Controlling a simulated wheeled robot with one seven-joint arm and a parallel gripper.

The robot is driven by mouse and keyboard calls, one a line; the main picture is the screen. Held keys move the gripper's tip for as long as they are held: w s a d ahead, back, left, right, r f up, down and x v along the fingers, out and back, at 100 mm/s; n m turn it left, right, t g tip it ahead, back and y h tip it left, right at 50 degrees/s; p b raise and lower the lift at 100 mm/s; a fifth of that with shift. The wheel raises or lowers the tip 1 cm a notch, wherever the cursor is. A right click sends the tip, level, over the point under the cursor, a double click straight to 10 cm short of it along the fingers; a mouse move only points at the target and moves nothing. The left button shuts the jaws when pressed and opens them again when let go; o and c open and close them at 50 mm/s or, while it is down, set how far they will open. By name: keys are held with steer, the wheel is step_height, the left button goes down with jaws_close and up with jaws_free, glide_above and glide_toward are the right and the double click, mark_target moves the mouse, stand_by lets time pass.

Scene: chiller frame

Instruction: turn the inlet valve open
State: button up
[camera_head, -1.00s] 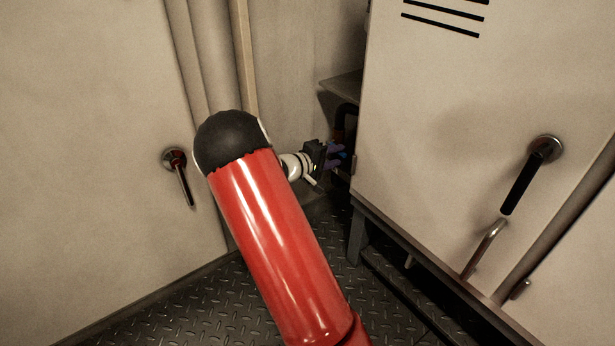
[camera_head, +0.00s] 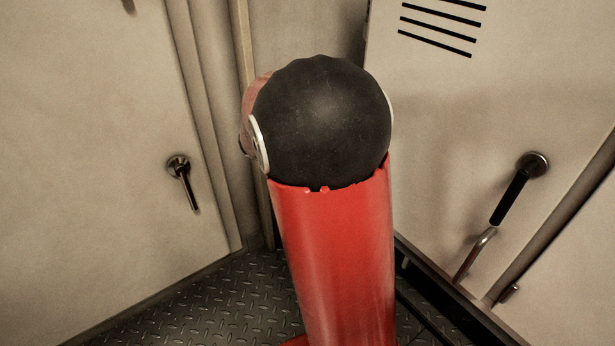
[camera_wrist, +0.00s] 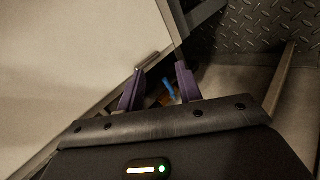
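My gripper (camera_wrist: 160,78) shows in the wrist view with its two purple fingers apart and nothing held between them. Beyond and between the fingers, in a dark gap beside a pale panel, is a small blue part (camera_wrist: 170,88) with an orange-brown patch by it. It is mostly hidden, and I cannot tell whether it is the inlet valve or whether a finger touches it. In the head view my red and black arm hides the gripper and the gap. No part there can be clearly identified as the inlet valve.
A pale door with a lever handle (camera_head: 182,180) stands at left. A pale cabinet (camera_head: 440,130) at right has vent slots, a black-gripped handle (camera_head: 515,187) and a bent metal bar (camera_head: 474,254). Tread-plate floor (camera_head: 215,300) lies between; it also shows in the wrist view (camera_wrist: 255,25).

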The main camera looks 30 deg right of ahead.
steer(key=s+a+r+t+y+p, duration=0.2)
steer(key=s+a+r+y, duration=0.2)
steer(key=s+a+r, duration=0.3)
steer(key=s+a, duration=0.1)
steer(key=a, duration=0.1)
steer(key=shift+a+y+p, duration=0.3)
steer(key=shift+y+p, duration=0.1)
